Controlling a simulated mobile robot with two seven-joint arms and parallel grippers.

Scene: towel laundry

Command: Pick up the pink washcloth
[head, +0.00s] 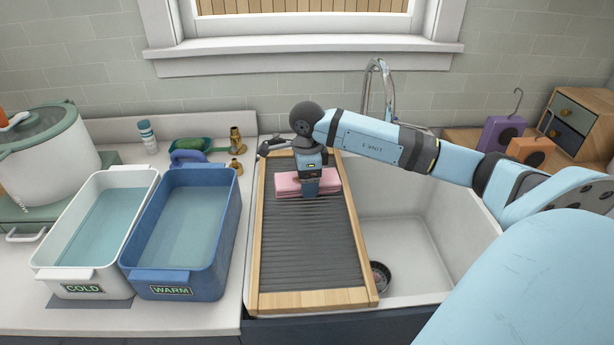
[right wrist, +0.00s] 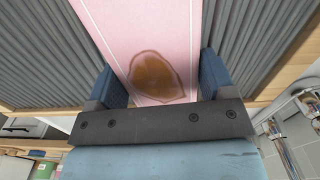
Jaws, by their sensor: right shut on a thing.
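The pink washcloth (head: 288,184) lies folded on the ridged grey washboard (head: 310,250), toward its far end. In the right wrist view the washcloth (right wrist: 135,30) shows a brown stain (right wrist: 156,75) and sits between the two blue fingers. My right gripper (head: 310,194) points down over the washcloth in the head view and is shut on it. I cannot tell whether the cloth is lifted off the ridges. My left gripper is not in view.
A white tub marked COLD (head: 48,248) and a blue tub marked WARM (head: 228,246), both with water, stand left of the washboard. The white sink basin (head: 410,240) is open on the right. A tap (head: 367,90) stands behind.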

